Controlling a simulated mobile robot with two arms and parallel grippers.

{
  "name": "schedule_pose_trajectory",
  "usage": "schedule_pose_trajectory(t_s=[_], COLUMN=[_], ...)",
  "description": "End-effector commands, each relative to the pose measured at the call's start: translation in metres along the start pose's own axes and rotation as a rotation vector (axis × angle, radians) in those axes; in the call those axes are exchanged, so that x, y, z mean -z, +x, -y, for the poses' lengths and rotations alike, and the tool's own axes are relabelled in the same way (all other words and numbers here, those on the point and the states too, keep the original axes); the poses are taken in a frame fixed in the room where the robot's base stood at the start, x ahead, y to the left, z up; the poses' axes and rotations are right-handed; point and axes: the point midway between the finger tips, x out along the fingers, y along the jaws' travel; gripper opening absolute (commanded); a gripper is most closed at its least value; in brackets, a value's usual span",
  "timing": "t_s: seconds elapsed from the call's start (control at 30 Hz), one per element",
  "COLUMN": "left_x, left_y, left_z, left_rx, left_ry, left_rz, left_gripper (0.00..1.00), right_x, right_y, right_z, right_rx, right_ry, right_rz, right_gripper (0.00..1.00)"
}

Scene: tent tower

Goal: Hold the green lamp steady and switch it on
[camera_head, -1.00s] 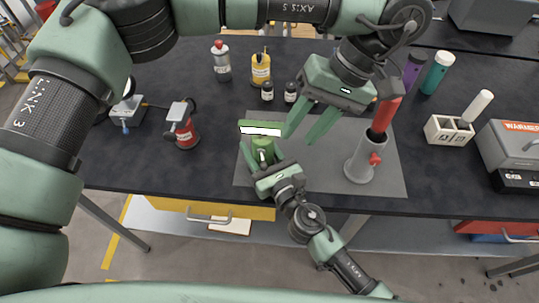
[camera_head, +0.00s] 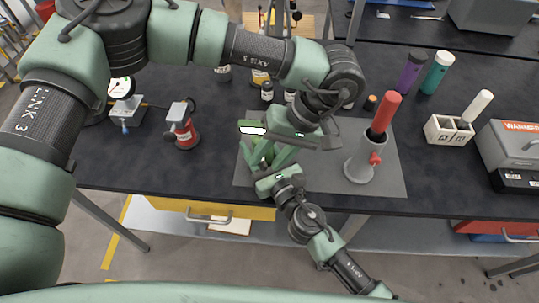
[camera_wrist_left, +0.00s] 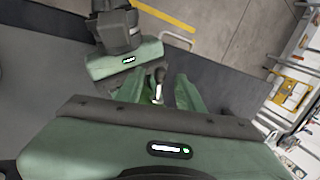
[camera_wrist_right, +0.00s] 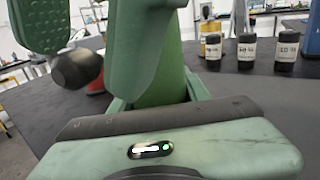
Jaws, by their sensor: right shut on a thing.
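The green lamp stands upright on the grey mat, its flat head (camera_head: 253,130) with a white strip on top; I cannot tell whether it is lit. My right gripper (camera_head: 260,166) is shut on the lamp's green column (camera_wrist_right: 170,85), from the front edge side. My left gripper (camera_head: 267,158) reaches down beside the lamp with its fingers apart. The left wrist view also shows the left fingers (camera_wrist_left: 160,90) spread; the head view hides most of the column.
A grey holder (camera_head: 360,168) with a red rod stands right of the lamp on the grey mat (camera_head: 330,178). Several small bottles are behind. The table's front edge is close to the lamp.

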Motion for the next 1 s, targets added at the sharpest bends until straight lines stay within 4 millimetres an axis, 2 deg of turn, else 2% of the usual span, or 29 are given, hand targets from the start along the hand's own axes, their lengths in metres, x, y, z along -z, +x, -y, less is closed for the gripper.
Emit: schedule_pose_trajectory(t_s=[0.17, 0.2, 0.3, 0.33, 0.5, 0.73, 1.0], left_x=[0.0, 0.0, 0.0001, 0.0001, 0.0004, 0.0042, 0.0044], left_y=[0.0003, 0.0002, 0.0002, 0.0001, -0.0001, -0.0038, -0.0043], left_z=[0.0, 0.0, 0.0, 0.0, -0.0008, -0.008, -0.0082], left_rx=[0.0, 0.0, 0.0, 0.0, 0.0, -0.002, -0.001], left_ry=[0.0, 0.0, 0.0, 0.0, -0.017, -0.213, -0.227], left_rz=[0.0, 0.0, 0.0, 0.0, 0.009, 0.111, 0.117], left_gripper=[0.37, 0.31, 0.04, 0.0, 0.0, 0.0, 0.0], right_x=[0.0008, 0.0007, 0.0007, 0.0007, 0.0007, 0.0006, 0.0007], right_y=[-0.0001, -0.0001, -0.0001, -0.0001, -0.0001, -0.0001, -0.0002], right_z=[-0.0002, -0.0002, -0.0002, -0.0002, -0.0002, -0.0003, -0.0004], right_rx=[0.0, 0.0, 0.0, 0.0, 0.0, -0.001, -0.001], right_ry=[0.0, 0.0, 0.0, 0.0, 0.0, 0.0, 0.0], right_rz=[-0.001, -0.001, -0.001, -0.001, -0.001, -0.001, -0.001], right_gripper=[0.0, 0.0, 0.0, 0.0, 0.0, 0.0, 0.0])
